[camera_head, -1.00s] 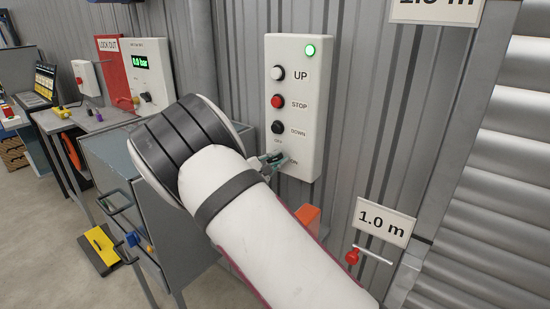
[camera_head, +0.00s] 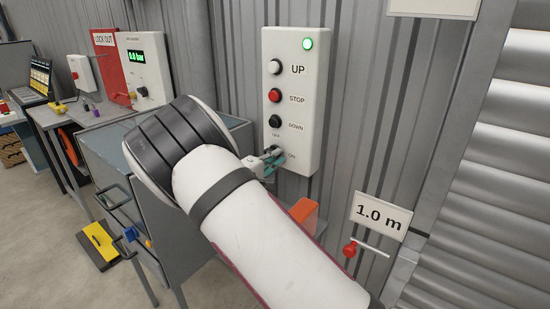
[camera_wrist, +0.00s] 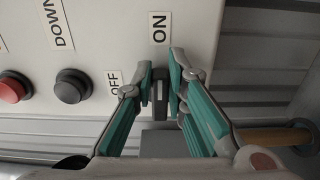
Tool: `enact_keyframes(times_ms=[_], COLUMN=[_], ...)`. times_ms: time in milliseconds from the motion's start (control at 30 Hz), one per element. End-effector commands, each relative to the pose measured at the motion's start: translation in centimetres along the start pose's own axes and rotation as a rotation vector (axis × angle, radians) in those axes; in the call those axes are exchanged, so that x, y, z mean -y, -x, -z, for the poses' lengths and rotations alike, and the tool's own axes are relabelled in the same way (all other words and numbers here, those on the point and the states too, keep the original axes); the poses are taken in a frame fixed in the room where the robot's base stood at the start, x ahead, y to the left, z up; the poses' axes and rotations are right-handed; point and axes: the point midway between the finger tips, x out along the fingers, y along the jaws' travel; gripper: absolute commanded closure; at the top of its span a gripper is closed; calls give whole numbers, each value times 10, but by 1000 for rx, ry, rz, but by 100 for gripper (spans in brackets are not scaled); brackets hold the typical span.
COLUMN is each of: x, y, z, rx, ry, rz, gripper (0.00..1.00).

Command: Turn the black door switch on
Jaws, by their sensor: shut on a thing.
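The black door switch (camera_wrist: 160,88) is a small knob low on the white control box (camera_head: 312,150). In the wrist view its bar stands upright in the picture, in line with the ON label (camera_wrist: 159,28). The OFF label (camera_wrist: 115,82) lies to its left. My gripper (camera_wrist: 159,78) has green-sided fingers shut on the knob, one on each side. In the head view my gripper (camera_head: 270,160) is at the lower end of the box, and the fingers mostly hide the switch.
Above the switch are the black DOWN button (camera_head: 275,121), red STOP button (camera_head: 274,95) and white UP button (camera_head: 274,67). A green lamp (camera_head: 307,44) glows at the top. A red-handled lever (camera_head: 350,249) is at lower right; a grey cabinet (camera_head: 120,165) stands left.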

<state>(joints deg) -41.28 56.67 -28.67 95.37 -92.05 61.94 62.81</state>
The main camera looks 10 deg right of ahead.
Motion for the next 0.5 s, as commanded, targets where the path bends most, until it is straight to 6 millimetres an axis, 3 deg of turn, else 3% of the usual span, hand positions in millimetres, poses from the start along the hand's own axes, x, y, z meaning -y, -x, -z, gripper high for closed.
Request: enact_keyframes(times_ms=[400,433,500], x=[2,2,2], y=[1,1,1], z=[0,0,0], rx=[1,1,1], ry=[-9,-9,-8], rz=[3,3,3], gripper=[100,84,69])
